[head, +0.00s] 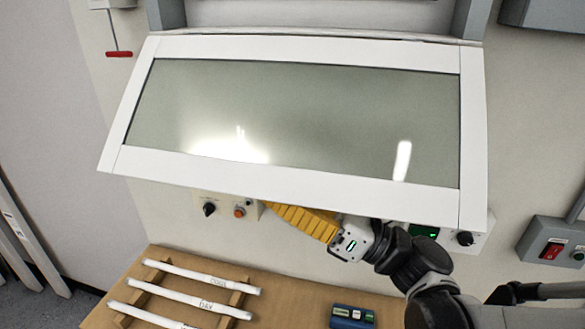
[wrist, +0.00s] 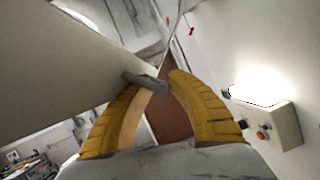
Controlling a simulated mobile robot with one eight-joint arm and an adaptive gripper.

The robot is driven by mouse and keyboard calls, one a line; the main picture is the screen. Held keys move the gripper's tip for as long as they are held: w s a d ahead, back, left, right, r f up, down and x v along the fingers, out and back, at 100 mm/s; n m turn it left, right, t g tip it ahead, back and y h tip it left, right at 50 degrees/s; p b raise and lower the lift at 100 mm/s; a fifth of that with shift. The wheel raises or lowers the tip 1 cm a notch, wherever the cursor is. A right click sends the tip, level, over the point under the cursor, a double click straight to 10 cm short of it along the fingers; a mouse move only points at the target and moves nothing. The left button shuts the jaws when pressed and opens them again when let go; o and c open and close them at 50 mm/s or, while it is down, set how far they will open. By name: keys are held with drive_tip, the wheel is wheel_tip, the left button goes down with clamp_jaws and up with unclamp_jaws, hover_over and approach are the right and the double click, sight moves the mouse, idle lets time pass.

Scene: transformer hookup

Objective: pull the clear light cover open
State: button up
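The clear light cover (head: 300,116), a pale see-through panel in a white frame, is tilted outward from the wall in the head view, its lower edge standing off the wall. In the wrist view its pale surface (wrist: 60,65) fills the left side. A small grey handle (wrist: 147,82) sticks out from the cover's edge. My gripper (wrist: 153,80) has its two yellow fingers closed in around this handle at their tips. In the head view my gripper (head: 300,218) is just below the cover's lower edge, its fingertips hidden behind the frame.
A control box with a black knob and orange button (head: 239,211) is on the wall below the cover. Below stands a wooden bench (head: 270,285) with a rack of white tubes (head: 200,280) and a blue device (head: 352,317). A grey switch box (head: 553,247) is at right.

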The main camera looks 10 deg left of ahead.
drive_tip(key=v, duration=1.1)
drive_tip(key=shift+d+f, duration=0.15)
drive_tip(key=shift+d, duration=0.2)
drive_tip(key=shift+s, duration=0.15)
drive_tip(key=shift+d, duration=0.1)
drive_tip(key=w+b+v, duration=0.2)
drive_tip(key=b+v, duration=0.3)
drive_tip(key=v, duration=0.7)
drive_tip(key=shift+s+d+f, duration=0.15)
drive_tip(key=shift+s, duration=0.4)
drive_tip(key=shift+b, duration=0.35)
